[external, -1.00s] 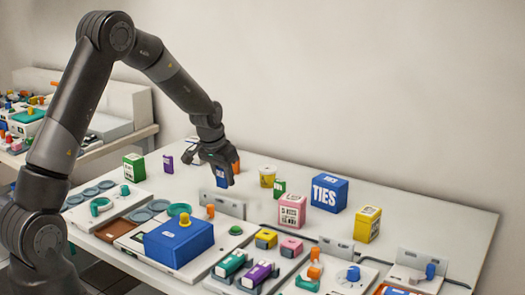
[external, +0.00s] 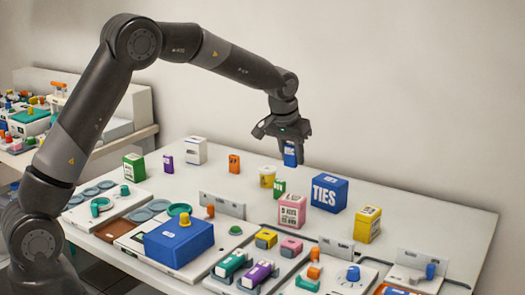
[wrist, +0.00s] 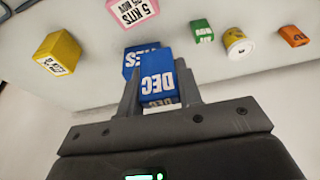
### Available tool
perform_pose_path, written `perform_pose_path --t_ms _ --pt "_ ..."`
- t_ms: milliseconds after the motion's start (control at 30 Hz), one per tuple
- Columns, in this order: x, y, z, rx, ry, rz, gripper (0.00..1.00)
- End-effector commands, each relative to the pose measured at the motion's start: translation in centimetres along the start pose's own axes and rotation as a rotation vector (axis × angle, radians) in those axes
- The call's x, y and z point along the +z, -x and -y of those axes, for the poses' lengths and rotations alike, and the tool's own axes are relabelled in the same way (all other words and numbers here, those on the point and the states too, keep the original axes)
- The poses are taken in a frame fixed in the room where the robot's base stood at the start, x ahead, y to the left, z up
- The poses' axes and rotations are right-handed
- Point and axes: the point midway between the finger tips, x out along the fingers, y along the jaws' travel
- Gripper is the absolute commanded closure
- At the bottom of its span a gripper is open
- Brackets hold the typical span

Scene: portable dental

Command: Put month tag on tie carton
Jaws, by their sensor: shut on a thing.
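The month tag (wrist: 157,78) is a small blue block marked DEC, seen upside down in the wrist view. My gripper (external: 290,146) is shut on the month tag (external: 290,155) and holds it in the air above the table. The tie carton (external: 329,194) is a larger blue box marked TIES, standing on the table to the right of and below my gripper in the external view. In the wrist view the tie carton (wrist: 131,62) shows just beyond the tag, which partly hides it.
Near the tie carton stand a pink box (external: 292,211), a yellow box (external: 367,224), a small green block (external: 279,189) and a yellow-and-white cup (external: 267,177). An orange block (external: 234,164) is farther left. Trays with tools fill the table's front.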

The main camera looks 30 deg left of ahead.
Motion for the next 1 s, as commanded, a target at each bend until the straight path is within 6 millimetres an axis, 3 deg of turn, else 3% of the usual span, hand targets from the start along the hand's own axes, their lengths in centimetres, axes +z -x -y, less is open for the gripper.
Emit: perform_pose_path --t_ms 33,233,400,500,667,1000 --pt "-1.0 0.2 -2.0 0.000 -0.002 -0.002 0.90" --pt "-3.5 1.6 -8.4 -0.009 0.019 -0.004 0.90" --pt "-4.4 2.6 -12.0 -0.015 0.035 -0.008 0.90" --pt "-4.6 2.9 -13.2 -0.017 0.040 -0.009 0.90" --pt "-5.4 2.0 -12.7 -0.021 0.046 -0.007 0.90" --pt "-9.3 -3.9 -7.4 -0.020 0.047 -0.008 0.90"
